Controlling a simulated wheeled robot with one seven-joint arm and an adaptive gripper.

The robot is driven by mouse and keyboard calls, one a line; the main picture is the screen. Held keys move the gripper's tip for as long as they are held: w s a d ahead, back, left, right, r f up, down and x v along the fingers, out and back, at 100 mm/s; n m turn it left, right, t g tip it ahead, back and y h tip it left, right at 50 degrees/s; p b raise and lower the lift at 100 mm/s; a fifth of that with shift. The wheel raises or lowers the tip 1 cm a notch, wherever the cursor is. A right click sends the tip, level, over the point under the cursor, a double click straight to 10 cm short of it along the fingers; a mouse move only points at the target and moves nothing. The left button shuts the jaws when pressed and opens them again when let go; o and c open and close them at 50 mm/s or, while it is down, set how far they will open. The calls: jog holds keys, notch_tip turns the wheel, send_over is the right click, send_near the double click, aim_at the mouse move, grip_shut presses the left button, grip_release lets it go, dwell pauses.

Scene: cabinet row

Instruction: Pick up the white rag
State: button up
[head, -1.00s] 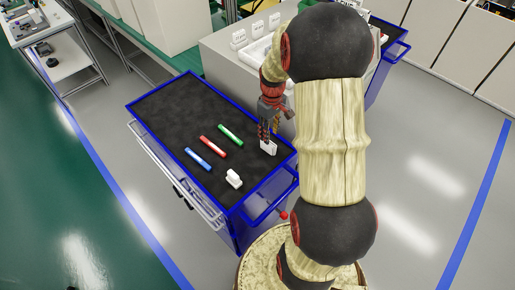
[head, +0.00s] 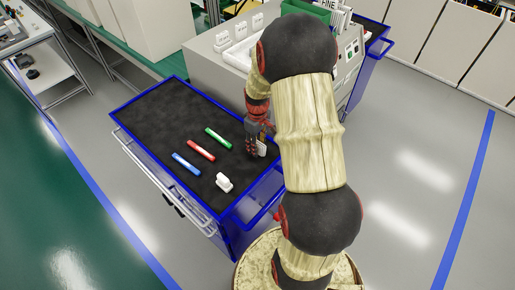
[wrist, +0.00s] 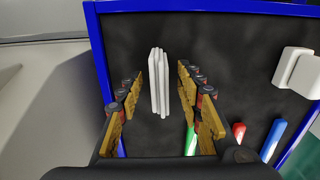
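The white rag (wrist: 159,82) looks like a thin folded stack of white layers standing on the cart's dark top. It lies between the two rows of fingers of my gripper (wrist: 160,78) in the wrist view, with gaps visible on both sides. My gripper is open. In the head view my gripper (head: 257,143) is low over the near right part of the cart top, and its fingers partly hide the rag (head: 262,150). I cannot tell whether the fingertips touch the cart top.
A blue-rimmed cart (head: 178,82) carries blue (head: 186,164), red (head: 201,150) and green (head: 218,138) markers. A white block (head: 224,183) stands nearer its front edge; it also shows in the wrist view (wrist: 297,72). A grey unit (head: 215,65) stands behind. Floor is free at right.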

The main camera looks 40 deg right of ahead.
aim_at(258, 142)
jog(key=shift+c, duration=0.7)
jog(key=c, duration=0.7)
grip_shut()
jog(key=shift+r, duration=0.1)
jog(key=shift+r, duration=0.55)
notch_tip(258, 142, up, 3)
jog(key=shift+f+p, duration=0.2)
jog(key=shift+p, duration=0.55)
jog(key=s+a+r+p, duration=0.3)
jog(key=s+a+r, duration=0.3)
jog(key=s+r, duration=0.3)
jog(key=s, duration=0.3)
jog(key=shift+s, duration=0.35)
